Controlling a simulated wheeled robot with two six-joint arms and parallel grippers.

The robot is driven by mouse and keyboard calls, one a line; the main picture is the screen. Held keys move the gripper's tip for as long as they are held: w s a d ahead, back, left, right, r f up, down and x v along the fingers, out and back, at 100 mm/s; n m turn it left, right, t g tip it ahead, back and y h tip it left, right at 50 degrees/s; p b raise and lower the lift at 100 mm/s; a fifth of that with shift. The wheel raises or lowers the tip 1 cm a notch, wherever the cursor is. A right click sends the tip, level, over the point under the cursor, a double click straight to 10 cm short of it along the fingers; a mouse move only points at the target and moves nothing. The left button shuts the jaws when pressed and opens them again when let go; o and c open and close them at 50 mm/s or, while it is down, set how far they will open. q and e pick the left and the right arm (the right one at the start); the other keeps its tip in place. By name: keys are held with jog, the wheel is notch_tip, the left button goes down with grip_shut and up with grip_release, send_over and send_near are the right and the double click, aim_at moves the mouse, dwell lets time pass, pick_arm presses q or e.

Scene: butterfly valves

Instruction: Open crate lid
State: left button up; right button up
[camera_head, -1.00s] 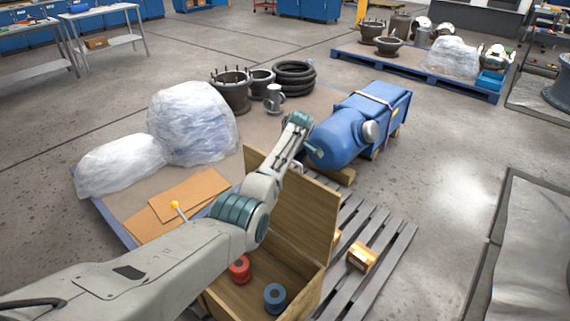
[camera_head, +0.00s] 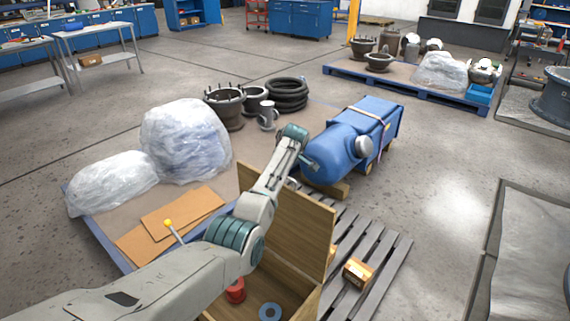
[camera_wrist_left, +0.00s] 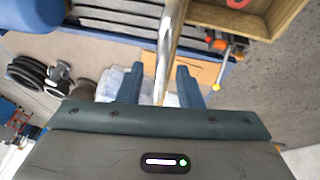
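The wooden crate (camera_head: 308,302) stands at the bottom middle of the head view. Its lid (camera_head: 305,228) is raised and stands steeply upright at the crate's far side. A red spool (camera_head: 235,290) and a blue spool (camera_head: 270,312) are inside. My left arm reaches over the crate and across the lid. My left gripper (camera_head: 308,161) is beyond the lid's top edge, partly hidden by the wrist. In the left wrist view its fingers (camera_wrist_left: 160,86) are apart. A pale narrow strip passes between them in that view; I cannot tell what it is or whether they touch it.
A slatted pallet (camera_head: 385,270) with a small box (camera_head: 357,272) is right of the crate. A blue tank (camera_head: 335,153) lies beyond the lid. Wrapped bundles (camera_head: 185,140) and cardboard (camera_head: 180,210) lie left. Open floor (camera_head: 450,200) is at right.

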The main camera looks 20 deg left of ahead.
pick_arm(q)
jog(key=b+v, duration=0.1)
jog(key=v, duration=0.8)
